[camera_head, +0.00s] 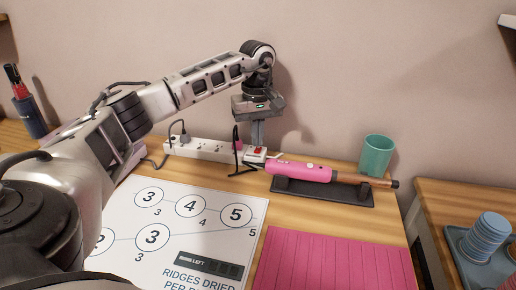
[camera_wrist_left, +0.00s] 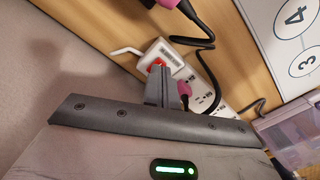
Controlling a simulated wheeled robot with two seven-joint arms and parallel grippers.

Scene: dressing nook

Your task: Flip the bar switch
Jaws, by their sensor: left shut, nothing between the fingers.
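The bar is a white power strip (camera_head: 212,151) on the wooden table near the wall. Its red switch (camera_head: 258,150) is at its right end, and the switch also shows in the left wrist view (camera_wrist_left: 157,64). My left gripper (camera_head: 257,144) points down with shut, empty fingers right at the switch. In the left wrist view its fingertips (camera_wrist_left: 158,70) partly cover the switch. I cannot tell whether they touch it or which way the switch is tipped. My right gripper is not in view.
Plugs and black cords (camera_head: 184,137) sit on the strip. A pink hair tool (camera_head: 300,171) rests on a dark stand (camera_head: 330,193) to the right. A green cup (camera_head: 376,155), a pink mat (camera_head: 335,262) and a white numbered sheet (camera_head: 190,222) are on the table.

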